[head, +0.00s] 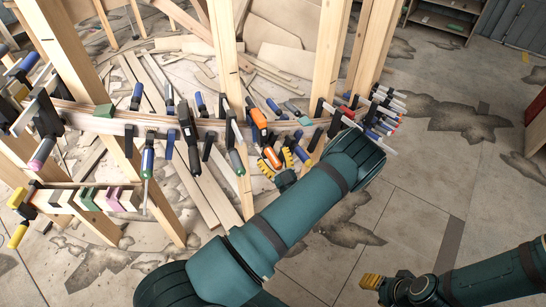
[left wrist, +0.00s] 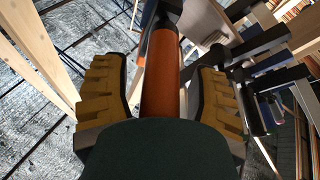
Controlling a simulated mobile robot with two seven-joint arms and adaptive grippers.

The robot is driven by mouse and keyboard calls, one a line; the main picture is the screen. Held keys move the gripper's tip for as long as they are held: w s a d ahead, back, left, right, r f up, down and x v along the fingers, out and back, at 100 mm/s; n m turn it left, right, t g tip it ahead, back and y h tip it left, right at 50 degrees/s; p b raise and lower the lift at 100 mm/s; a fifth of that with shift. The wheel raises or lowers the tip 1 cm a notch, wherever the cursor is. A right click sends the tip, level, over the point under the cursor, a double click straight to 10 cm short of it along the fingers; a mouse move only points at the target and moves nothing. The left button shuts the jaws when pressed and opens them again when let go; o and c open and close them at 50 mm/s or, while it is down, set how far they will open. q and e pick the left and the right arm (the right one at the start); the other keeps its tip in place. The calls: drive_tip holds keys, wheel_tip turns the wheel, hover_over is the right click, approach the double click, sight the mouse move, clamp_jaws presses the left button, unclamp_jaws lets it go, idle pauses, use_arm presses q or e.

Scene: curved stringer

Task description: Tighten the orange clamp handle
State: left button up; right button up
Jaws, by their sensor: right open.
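The orange clamp (head: 259,119) sits on the curved wooden stringer (head: 190,123), among other clamps. Its orange handle (head: 271,156) points down towards my left gripper (head: 276,163). In the left wrist view the orange handle (left wrist: 161,75) runs between the two yellow ribbed finger pads of my left gripper (left wrist: 160,98). Narrow gaps show on both sides of the handle, so the gripper is open around it. The near end of the handle is hidden behind a dark part in front. My right gripper (head: 372,282) is open, low at the right, far from the clamp and empty.
Several blue, green and black clamps line the stringer close to the orange one, with a dense cluster (head: 375,112) at the right. Wooden posts (head: 329,55) stand behind and beside it. Loose boards (head: 215,195) lie on the floor. Floor at the right is clear.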

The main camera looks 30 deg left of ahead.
use_arm(q)
clamp_jaws()
drive_tip(key=shift+m+t+b, duration=0.3)
drive_tip(key=shift+m+b, duration=0.1)
drive_tip(key=shift+m, duration=0.5)
drive_tip(key=shift+w+m+t+h, duration=0.1)
drive_tip(key=shift+m+t+h, duration=0.4)
drive_tip(key=shift+m, duration=0.6)
drive_tip(key=shift+o, duration=0.7)
unclamp_jaws()
